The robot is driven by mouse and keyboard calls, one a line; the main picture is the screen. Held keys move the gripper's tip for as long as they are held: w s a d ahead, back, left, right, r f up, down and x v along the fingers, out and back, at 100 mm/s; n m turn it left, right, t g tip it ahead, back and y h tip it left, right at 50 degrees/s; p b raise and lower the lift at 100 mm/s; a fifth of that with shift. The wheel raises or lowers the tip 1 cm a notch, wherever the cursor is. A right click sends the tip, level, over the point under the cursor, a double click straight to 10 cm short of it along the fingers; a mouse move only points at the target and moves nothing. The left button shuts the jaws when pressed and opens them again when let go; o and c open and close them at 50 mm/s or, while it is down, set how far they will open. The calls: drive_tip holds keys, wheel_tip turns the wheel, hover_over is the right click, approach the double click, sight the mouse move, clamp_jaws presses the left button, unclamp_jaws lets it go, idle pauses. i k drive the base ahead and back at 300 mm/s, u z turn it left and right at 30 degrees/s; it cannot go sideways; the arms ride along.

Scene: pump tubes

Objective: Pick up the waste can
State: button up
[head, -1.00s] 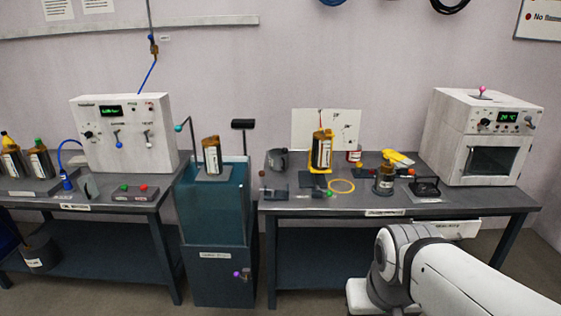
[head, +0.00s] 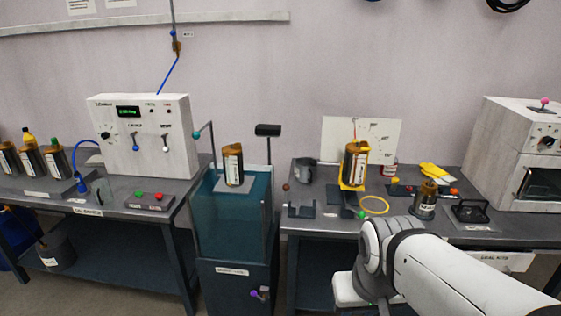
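A dark grey can (head: 57,250) with a pale label stands low at the left, by the lower shelf of the left bench. It looks like a bucket, and something thin leans out of its top. I cannot read the label, so I cannot confirm that it is the waste can. A smaller grey pot (head: 305,171) stands on the right bench. My white arm reaches in from the lower right, far from the dark grey can. My gripper's fingers do not show.
The left bench (head: 110,210) holds a white control box (head: 142,165) and amber bottles. A teal tank (head: 225,215) on a dark cabinet stands between the benches. The right bench (head: 330,225) carries an amber can (head: 354,165) and small tools. Floor shows below the left bench.

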sight(304, 172)
drive_tip(key=u, duration=0.2)
drive_tip(key=i, duration=2)
drive_tip(key=z, duration=0.45)
drive_tip(key=k, duration=0.6)
drive_tip(key=u, duration=0.3)
drive_tip(key=k, duration=0.15)
drive_tip(key=z, duration=0.4)
drive_tip(key=i, duration=0.75)
drive_tip(key=u, duration=0.05)
